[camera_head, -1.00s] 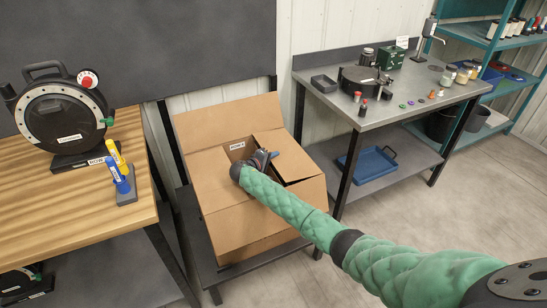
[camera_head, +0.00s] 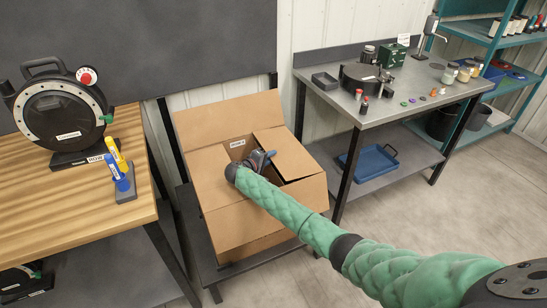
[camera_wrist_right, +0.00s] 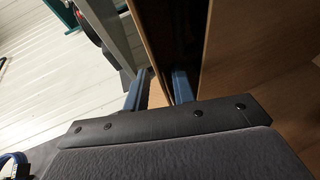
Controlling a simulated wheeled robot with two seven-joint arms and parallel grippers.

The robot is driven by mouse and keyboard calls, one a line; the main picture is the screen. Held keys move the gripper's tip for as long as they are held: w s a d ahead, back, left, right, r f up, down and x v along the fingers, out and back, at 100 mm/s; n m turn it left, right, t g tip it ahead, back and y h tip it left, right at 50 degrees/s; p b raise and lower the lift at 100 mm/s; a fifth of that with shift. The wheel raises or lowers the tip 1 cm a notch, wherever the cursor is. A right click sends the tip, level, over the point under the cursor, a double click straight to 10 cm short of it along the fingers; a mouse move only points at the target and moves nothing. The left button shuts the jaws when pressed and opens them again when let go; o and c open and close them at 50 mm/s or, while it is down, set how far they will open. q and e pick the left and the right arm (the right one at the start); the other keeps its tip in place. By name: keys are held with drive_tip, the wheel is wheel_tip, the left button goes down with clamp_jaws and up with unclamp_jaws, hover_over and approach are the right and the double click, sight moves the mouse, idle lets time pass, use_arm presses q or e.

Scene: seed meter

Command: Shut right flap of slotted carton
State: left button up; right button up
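The open slotted carton (camera_head: 262,238) stands on a low dark stand in the middle of the head view. Its back flap (camera_head: 230,117) stands up and leans back. The left flap (camera_head: 207,178) lies over the left side of the opening. The right flap (camera_head: 287,153) extends over the right of the opening, with a dark gap in front of it. My right gripper (camera_head: 264,160) is at the opening, beside the right flap's inner edge. In the wrist view its two blue fingers (camera_wrist_right: 159,90) are apart, with cardboard showing between them; contact is unclear. My left gripper is out of view.
A wooden bench (camera_head: 60,215) with a round black device (camera_head: 62,115) and blue and yellow markers stands left. A grey metal table (camera_head: 425,90) with small parts stands right, a blue tray (camera_head: 368,165) on its lower shelf. Teal shelves are far right.

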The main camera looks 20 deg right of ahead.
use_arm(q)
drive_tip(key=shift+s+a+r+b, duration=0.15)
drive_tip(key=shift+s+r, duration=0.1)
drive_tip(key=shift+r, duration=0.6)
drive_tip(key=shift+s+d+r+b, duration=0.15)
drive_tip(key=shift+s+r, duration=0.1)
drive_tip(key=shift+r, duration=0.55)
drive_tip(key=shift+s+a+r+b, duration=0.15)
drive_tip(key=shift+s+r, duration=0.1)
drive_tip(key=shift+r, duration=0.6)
use_arm(e)
drive_tip(key=shift+v, duration=2.6)
